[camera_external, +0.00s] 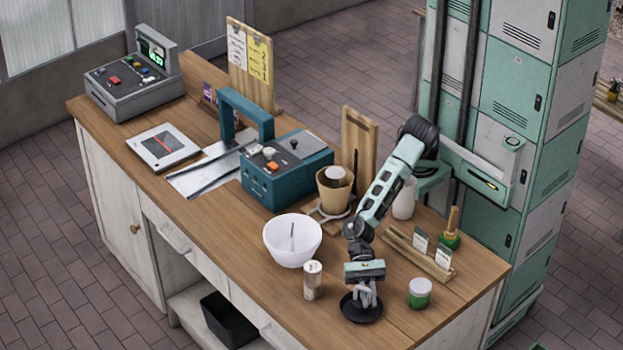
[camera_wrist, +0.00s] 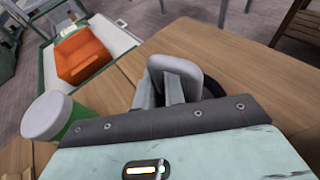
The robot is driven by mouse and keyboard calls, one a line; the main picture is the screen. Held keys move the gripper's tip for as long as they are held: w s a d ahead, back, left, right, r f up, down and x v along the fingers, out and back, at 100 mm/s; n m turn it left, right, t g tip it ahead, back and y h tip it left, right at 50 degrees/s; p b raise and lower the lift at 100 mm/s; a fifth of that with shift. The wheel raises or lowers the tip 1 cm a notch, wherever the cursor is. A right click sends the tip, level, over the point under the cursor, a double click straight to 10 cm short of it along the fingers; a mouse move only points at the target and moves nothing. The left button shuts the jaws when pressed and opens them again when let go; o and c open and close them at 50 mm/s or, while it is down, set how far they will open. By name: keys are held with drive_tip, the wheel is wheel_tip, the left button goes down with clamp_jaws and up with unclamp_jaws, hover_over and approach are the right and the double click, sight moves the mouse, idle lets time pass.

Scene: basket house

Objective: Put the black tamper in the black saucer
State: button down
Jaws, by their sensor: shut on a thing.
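The black saucer (camera_external: 349,313) lies on the counter near its front right end, directly under my gripper (camera_external: 366,297). Part of its dark rim (camera_wrist: 213,86) shows behind the fingers in the wrist view. My gripper points down and is shut on the tamper. In the wrist view a greyish rounded piece (camera_wrist: 178,64), which seems to be the tamper, stands at the fingers (camera_wrist: 170,90). The tamper is mostly hidden by the fingers in the external view. I cannot tell whether it touches the saucer.
A white bowl (camera_external: 292,247) and a pale cylinder (camera_external: 312,280) stand left of the saucer. A green and white jar (camera_external: 420,293) stands to its right. A wooden card holder (camera_external: 418,256) and a brush (camera_external: 451,228) are behind. The counter's front edge is close.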

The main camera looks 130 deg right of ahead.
drive_tip(key=shift+f, duration=1.1)
drive_tip(key=shift+f, duration=0.2)
drive_tip(key=c, duration=1.8)
unclamp_jaws()
drive_tip(key=shift+o, duration=0.2)
drive_tip(key=shift+r, duration=0.1)
drive_tip(key=shift+r, duration=0.2)
drive_tip(key=b+v, duration=0.1)
drive_tip(key=v, duration=0.6)
drive_tip(key=shift+s+d, duration=0.15)
